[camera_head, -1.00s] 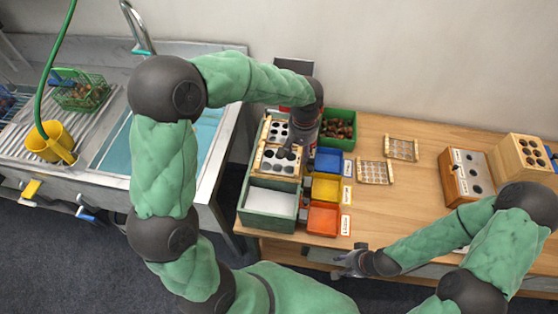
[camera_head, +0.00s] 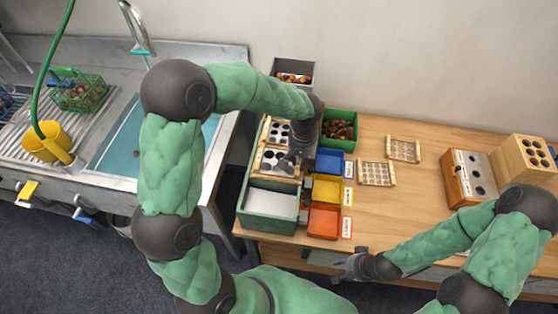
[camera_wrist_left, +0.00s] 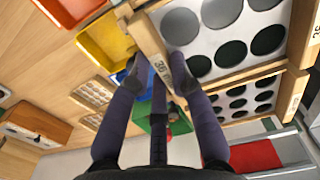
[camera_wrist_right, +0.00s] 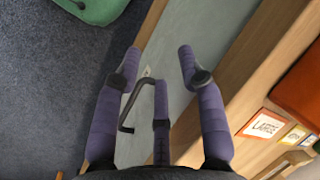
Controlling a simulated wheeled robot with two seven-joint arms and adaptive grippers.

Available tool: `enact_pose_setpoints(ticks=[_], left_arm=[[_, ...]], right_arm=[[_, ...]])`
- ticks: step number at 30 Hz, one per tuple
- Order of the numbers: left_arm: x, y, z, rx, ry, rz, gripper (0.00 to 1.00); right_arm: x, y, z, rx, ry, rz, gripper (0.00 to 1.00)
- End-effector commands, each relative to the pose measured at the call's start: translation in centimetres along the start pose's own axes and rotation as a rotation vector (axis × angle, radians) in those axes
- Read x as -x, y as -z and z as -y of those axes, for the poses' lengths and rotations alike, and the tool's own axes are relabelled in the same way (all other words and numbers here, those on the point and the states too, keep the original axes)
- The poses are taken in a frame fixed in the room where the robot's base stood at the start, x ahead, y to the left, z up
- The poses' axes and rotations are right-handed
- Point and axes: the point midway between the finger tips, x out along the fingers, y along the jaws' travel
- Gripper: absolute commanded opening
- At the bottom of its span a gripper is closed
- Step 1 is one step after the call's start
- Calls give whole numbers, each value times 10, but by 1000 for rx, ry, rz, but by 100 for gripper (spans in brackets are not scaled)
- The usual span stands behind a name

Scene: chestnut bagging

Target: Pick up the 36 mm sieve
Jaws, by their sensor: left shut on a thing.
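The 36 mm sieve (camera_head: 272,162) is a wood-framed plate with large round holes, lying on the green box (camera_head: 266,220). In the left wrist view its wooden rail (camera_wrist_left: 161,64) carries the number 36. My left gripper (camera_head: 291,164) is shut on this rail, with fingers on both sides of it in the left wrist view (camera_wrist_left: 156,70). A second sieve with smaller holes (camera_head: 277,131) lies behind it. My right gripper (camera_head: 350,267) is open and empty at the table's front edge; its spread fingers show in the right wrist view (camera_wrist_right: 160,70).
Blue (camera_head: 330,161), yellow (camera_head: 326,190) and orange (camera_head: 323,221) bins stand right of the sieve. A green bin of chestnuts (camera_head: 339,127) and a grey box (camera_head: 293,71) are behind. Two small wooden grids (camera_head: 376,173) lie on the table. The sink (camera_head: 120,150) is left.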

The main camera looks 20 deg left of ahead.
Motion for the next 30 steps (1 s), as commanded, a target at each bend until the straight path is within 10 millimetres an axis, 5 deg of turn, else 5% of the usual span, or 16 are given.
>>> enact_pose_setpoints(ticks=[11, 18, 30], left_arm=[[6, 0, 0, 0, 0, -2, 0], [34, 1, 0, -1, 0, -3, 0], [95, -51, -8, -2, 0, -3, 0]], right_arm=[[2, 0, 1, 0, 0, 0, 40], [9, 0, 3, 0, 0, 0, 40], [26, -1, 9, 0, 0, 0, 40]])
